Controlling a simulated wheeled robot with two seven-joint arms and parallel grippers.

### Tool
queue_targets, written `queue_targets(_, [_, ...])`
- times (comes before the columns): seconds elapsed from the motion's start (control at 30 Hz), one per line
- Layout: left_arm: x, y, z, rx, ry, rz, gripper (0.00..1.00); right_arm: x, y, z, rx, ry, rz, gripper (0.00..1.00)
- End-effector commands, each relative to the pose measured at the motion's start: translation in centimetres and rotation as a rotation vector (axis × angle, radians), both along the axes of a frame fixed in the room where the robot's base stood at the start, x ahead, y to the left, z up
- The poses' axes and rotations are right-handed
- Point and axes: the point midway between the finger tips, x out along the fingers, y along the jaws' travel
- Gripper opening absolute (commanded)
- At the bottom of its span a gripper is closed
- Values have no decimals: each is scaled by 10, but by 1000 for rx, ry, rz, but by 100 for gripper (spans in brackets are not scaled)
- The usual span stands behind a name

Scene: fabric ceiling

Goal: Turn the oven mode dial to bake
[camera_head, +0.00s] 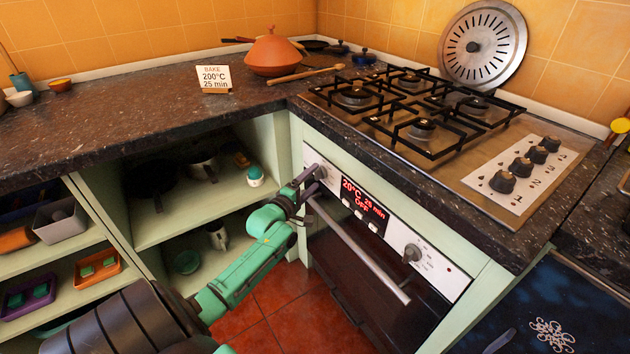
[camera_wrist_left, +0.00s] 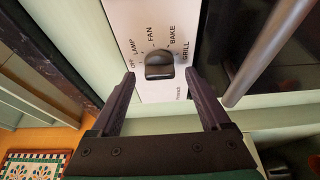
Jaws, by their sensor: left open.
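The oven mode dial (camera_wrist_left: 159,66) is a dark knob on a white panel in the left wrist view. Labels OFF, LAMP, FAN, BAKE and GRILL curve around it. I cannot tell clearly which label it points at. My left gripper (camera_wrist_left: 161,78) is open, with one finger on each side of the dial; I see no clear contact. In the head view my left gripper (camera_head: 312,182) is at the left end of the oven panel and largely hides the dial. The oven display (camera_head: 363,206) reads 20°C, 25 min, OFF. My right gripper is not in view.
The oven handle bar (camera_head: 360,250) runs close beside my left gripper. A second knob (camera_head: 411,252) is on the panel's right. The counter edge and gas hob (camera_head: 420,110) are above. A card (camera_head: 214,78) reads BAKE 200°C 25 min. Open shelves (camera_head: 200,205) are left.

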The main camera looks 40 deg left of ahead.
Motion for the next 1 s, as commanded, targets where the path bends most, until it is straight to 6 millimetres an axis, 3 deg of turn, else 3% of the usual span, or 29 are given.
queue_targets(0.1, [12, 1, 0, 1, -1, 0, 80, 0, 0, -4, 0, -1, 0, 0])
queue_targets(0.37, [14, 2, 0, 1, 1, 0, 80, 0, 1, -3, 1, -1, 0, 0])
queue_targets(0.57, [14, 1, 0, 1, 1, 0, 4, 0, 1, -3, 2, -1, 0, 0])
queue_targets(0.6, [14, 1, 0, 1, 1, 0, 0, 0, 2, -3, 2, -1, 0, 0])
queue_targets(1.0, [14, 1, -3, 65, -19, 0, 0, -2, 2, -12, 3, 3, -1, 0])
